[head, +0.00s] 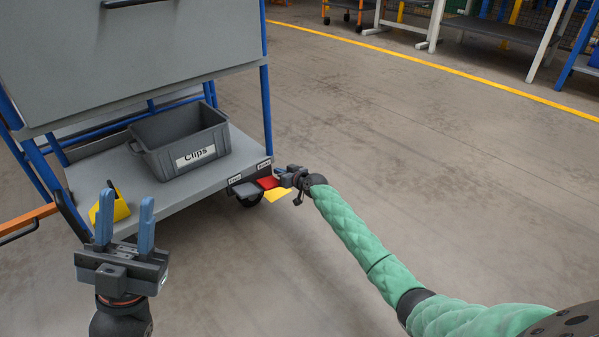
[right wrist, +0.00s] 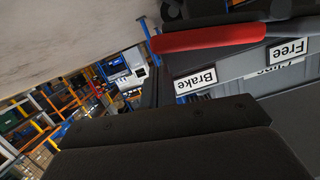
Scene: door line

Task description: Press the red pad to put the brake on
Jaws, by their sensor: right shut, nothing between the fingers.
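The red pad (head: 267,182) sticks out from the lower right edge of the blue-framed trolley, below a small label. In the right wrist view the red pad (right wrist: 210,38) is a long bar at the top, near a label reading Brake (right wrist: 195,80). A grey pad (head: 244,189) lies to its left. My right gripper (head: 281,175) is shut and empty, right beside the red pad; I cannot tell whether they touch. My left gripper (head: 126,205) is open and empty, in front of the trolley, its blue fingers pointing up.
The trolley's lower shelf (head: 170,205) holds a grey bin (head: 180,140) labelled Clips and a yellow object (head: 121,208). A yellow flat piece (head: 278,195) shows beside the red pad. An orange bar (head: 28,217) is at the left.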

